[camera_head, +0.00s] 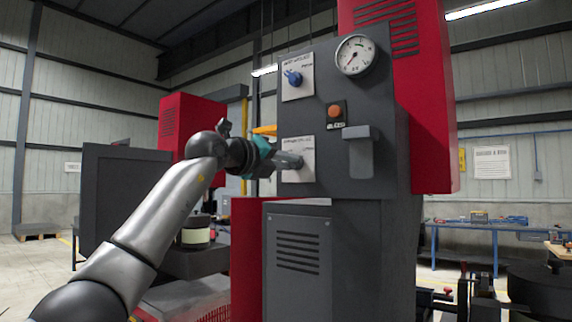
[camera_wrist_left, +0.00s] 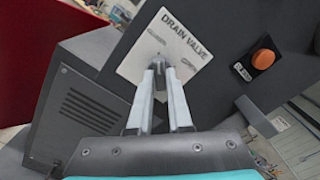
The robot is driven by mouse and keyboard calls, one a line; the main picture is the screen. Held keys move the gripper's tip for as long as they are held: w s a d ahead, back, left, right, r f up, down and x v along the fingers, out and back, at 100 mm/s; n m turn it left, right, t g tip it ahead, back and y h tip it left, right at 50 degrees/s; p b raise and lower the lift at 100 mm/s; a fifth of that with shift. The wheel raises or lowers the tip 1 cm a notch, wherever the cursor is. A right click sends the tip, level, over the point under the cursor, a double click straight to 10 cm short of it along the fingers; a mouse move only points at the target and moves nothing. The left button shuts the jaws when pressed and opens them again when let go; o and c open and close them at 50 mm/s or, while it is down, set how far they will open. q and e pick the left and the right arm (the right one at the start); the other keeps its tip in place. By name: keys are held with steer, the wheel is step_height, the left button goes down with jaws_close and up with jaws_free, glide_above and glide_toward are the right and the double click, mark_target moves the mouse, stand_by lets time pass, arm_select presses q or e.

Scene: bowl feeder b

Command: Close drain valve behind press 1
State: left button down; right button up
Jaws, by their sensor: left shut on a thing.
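The drain valve plate (camera_wrist_left: 185,38), a pale square reading "DRAIN VALVE", is fixed to the dark grey press panel. In the head view the same plate (camera_head: 304,146) is the lower of two pale plates. My left gripper (camera_head: 297,162) reaches it from the left, fingertips at its face. In the wrist view the left gripper (camera_wrist_left: 162,68) is shut on the valve handle (camera_wrist_left: 161,63), at the plate's middle. The fingers mostly hide the handle, so its exact angle is hard to tell. Smaller labels on the plate are too blurred to read. My right gripper is not in view.
Above the drain plate is a blue knob (camera_head: 293,77) on another plate. To the right are a gauge (camera_head: 356,55), an orange button (camera_head: 335,111) and a grey protruding box (camera_head: 361,133). A vented cabinet door (camera_head: 297,262) lies below. A blue workbench (camera_head: 488,223) stands far right.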

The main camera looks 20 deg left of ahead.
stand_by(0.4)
arm_select(q)
steer(key=c, duration=0.8)
jaws_free()
steer(key=shift+c, duration=0.2)
steer(key=shift+s+a+b, duration=0.2)
steer(key=shift+s+b, duration=0.1)
steer(key=shift+s, duration=0.15)
steer(key=b+v, duration=0.4)
steer(key=v, duration=1)
steer(key=shift+s+b, duration=0.15)
steer(key=shift+b, duration=0.25)
steer(key=shift+r, duration=0.1)
